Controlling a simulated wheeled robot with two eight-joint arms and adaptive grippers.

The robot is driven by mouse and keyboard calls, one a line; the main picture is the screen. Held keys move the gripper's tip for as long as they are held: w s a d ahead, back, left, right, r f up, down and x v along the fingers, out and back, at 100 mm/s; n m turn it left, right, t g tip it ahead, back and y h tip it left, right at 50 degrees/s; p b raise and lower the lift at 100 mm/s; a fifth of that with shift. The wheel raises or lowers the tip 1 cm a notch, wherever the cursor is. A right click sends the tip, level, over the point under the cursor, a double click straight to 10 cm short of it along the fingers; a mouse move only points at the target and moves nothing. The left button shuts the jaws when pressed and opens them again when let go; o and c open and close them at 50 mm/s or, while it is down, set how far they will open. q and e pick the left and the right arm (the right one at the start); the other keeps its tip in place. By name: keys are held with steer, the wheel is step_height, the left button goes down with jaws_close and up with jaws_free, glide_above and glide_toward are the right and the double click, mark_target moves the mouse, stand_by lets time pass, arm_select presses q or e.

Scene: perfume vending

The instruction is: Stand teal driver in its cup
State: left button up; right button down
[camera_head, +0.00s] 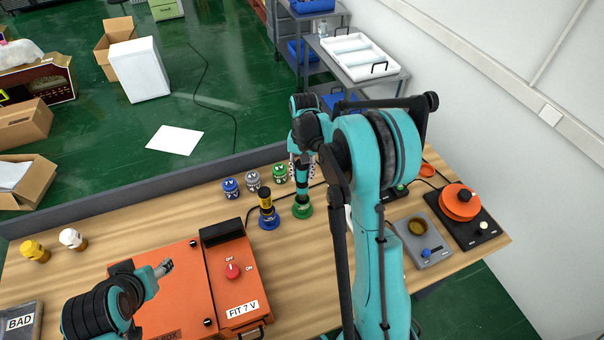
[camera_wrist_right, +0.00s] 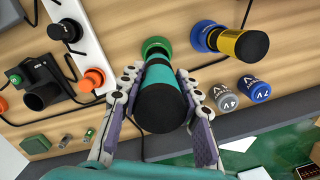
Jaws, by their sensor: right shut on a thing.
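The teal driver (camera_head: 302,186) is upright on the table, with its lower end at the green cup (camera_head: 302,211). In the right wrist view, the teal driver (camera_wrist_right: 163,85) points away from me and the green cup (camera_wrist_right: 157,45) rings its far end. How deep it sits is hidden. My right gripper (camera_wrist_right: 157,78) is shut on the driver, with one finger on each side. The upper driver is partly hidden by my right arm in the head view. My left gripper (camera_head: 164,267) is above the orange box, its jaws too small to judge.
A yellow driver (camera_head: 265,195) stands in a blue cup (camera_head: 269,222) just left of the green cup. Blue, grey and green lidded pots (camera_head: 253,181) stand behind. An orange box (camera_head: 170,290) fills the front left.

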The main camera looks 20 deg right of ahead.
mark_target(302, 187)
steer(key=shift+f, duration=0.2)
steer(key=shift+f+b, duration=3.15)
steer(key=shift+f, duration=0.5)
steer(key=c, duration=1)
jaws_free()
steer(key=shift+r, duration=0.1)
steer(key=r, duration=0.8)
steer(key=w+r, duration=0.1)
steer(key=r, duration=0.2)
steer(key=shift+d+r, duration=0.4)
